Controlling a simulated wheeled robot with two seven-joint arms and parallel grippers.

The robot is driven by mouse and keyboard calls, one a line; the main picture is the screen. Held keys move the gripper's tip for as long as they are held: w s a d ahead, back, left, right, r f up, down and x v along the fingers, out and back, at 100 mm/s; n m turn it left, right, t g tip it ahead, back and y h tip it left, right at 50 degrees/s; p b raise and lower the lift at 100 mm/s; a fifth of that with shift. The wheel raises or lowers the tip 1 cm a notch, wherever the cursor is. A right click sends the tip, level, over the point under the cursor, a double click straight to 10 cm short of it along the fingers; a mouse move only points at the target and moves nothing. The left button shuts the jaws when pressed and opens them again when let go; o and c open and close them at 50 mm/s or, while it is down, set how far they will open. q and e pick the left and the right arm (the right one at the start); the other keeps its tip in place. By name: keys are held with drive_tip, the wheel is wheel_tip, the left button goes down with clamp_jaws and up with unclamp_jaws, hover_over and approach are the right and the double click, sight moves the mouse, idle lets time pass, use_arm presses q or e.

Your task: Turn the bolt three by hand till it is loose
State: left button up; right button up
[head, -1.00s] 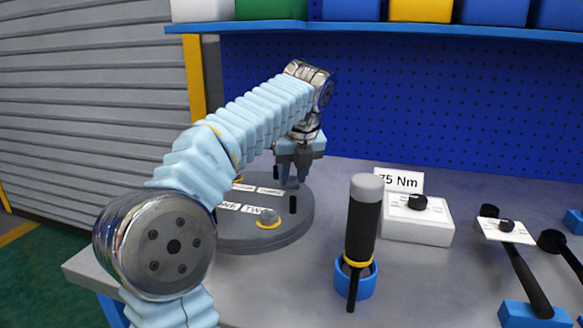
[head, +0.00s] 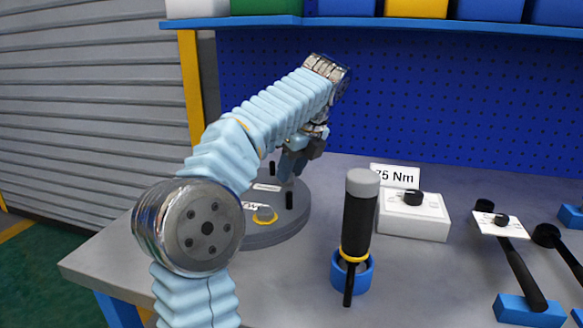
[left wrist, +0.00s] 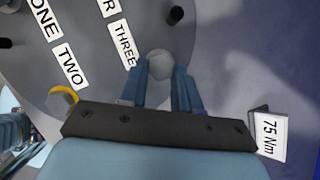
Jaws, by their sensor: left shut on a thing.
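The grey round flanged shell (head: 268,236) lies on the bench. In the left wrist view its plate (left wrist: 110,55) carries labels ONE, TWO, THREE and a partly cut-off one. Bolt three, a grey head (left wrist: 160,64), sits beside the THREE label (left wrist: 124,44). My left gripper (head: 287,176) points down at the far side of the shell; in the left wrist view its blue fingers (left wrist: 161,74) are shut on bolt three, one on each side. In the head view the gripper hides that bolt. Bolt two (head: 264,214), with a yellow ring, stands free of the gripper. My right gripper is not in view.
Black pins (head: 289,200) stand up from the shell near the fingers. A black-handled tool (head: 359,225) stands upright in a blue holder (head: 365,275). A white box (head: 412,219) with a 75 Nm sign (head: 394,175) is behind it. More tools (head: 518,270) lie at right.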

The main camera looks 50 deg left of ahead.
use_arm(q)
drive_tip(key=shift+f, duration=0.15)
drive_tip(key=o, duration=1.1)
drive_tip(key=shift+c, duration=0.2)
drive_tip(key=v, duration=0.7)
drive_tip(key=shift+r, duration=0.3)
